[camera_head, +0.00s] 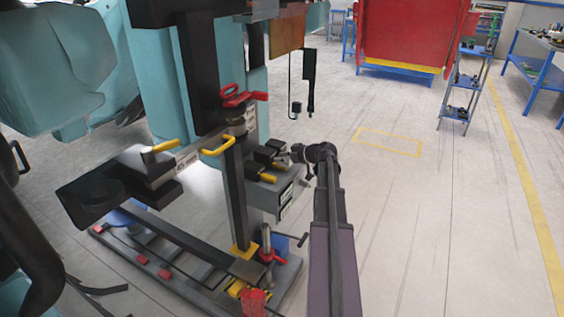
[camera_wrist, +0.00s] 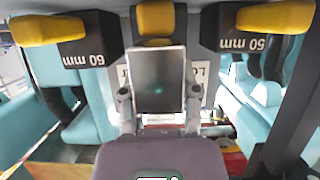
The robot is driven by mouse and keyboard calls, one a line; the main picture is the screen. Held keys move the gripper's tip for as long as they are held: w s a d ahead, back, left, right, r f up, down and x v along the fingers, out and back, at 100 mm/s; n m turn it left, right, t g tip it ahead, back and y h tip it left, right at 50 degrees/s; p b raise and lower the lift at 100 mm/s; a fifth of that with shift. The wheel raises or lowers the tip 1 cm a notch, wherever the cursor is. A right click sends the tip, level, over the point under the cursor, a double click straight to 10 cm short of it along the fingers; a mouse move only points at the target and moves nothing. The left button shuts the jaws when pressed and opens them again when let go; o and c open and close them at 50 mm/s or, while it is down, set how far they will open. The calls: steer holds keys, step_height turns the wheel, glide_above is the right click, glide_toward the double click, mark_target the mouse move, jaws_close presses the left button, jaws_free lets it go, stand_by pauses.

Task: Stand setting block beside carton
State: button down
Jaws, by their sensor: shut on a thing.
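My gripper (camera_wrist: 158,103) is shut on a flat grey block (camera_wrist: 158,70), with one finger at each side of it. I cannot tell whether this block is part of the middle yellow-tipped piece (camera_wrist: 155,18) behind it. Black blocks with yellow ends stand to either side, marked 60 mm (camera_wrist: 85,55) and 50 mm (camera_wrist: 240,42); their lettering is upside down. In the head view, my gripper (camera_head: 294,155) is at the black and yellow blocks (camera_head: 264,167) on a grey stand, and what it holds is too small to make out. I cannot make out a carton.
The grey stand (camera_head: 287,196) is beside a dark post (camera_head: 236,195) with a yellow foot and red clamps. Open grey floor (camera_head: 400,220) lies to the right, with a blue shelf trolley (camera_head: 461,95) farther back.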

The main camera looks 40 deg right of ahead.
steer(key=shift+f, duration=0.2)
stand_by(0.3)
steer(key=shift+c, duration=1.7)
jaws_free()
steer(key=shift+r, duration=0.2)
steer(key=shift+s+d+r+p, duration=0.2)
steer(key=shift+s+r+p, duration=0.15)
steer(key=shift+s, duration=0.25)
steer(key=p+v, duration=0.4)
steer(key=v, duration=0.6)
steer(key=shift+s, duration=0.3)
